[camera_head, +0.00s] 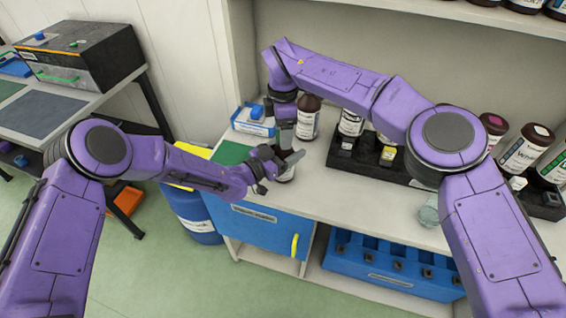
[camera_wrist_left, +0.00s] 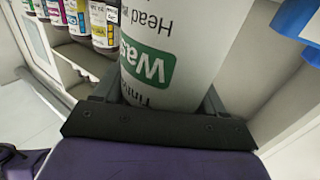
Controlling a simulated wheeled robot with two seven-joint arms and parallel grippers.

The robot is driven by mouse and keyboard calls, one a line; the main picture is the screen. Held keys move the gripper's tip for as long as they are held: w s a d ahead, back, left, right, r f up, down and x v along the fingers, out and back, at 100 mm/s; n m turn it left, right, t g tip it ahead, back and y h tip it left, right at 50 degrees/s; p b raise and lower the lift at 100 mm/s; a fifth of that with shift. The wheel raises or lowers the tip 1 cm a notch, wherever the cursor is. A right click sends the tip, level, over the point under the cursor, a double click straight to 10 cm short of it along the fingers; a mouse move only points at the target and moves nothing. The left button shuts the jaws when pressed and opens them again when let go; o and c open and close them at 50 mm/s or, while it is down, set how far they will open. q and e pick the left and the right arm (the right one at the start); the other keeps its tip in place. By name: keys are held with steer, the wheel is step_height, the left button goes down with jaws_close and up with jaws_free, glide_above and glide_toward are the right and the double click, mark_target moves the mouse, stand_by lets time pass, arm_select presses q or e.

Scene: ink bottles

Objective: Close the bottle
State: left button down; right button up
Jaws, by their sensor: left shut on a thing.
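The bottle (camera_wrist_left: 185,45) is white with a green label reading "Was…" and fills the middle of the left wrist view, between the two fingers. In the head view, a small white part of the bottle (camera_head: 287,174) shows under the grippers. My left gripper (camera_head: 283,160) is shut on its body from the left. My right gripper (camera_head: 285,140) points down directly above the bottle. Its fingertips overlap the left gripper in the picture, so I cannot tell whether it is open or holds a cap. The bottle's mouth and any cap are hidden.
A brown bottle (camera_head: 307,118) and a blue-and-white box (camera_head: 252,120) stand close behind the grippers. A black rack (camera_head: 366,160) with several bottles lies to the right. A green mat (camera_head: 231,153) is at the left.

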steer(key=shift+r, duration=2.3)
steer(key=shift+c, duration=0.4)
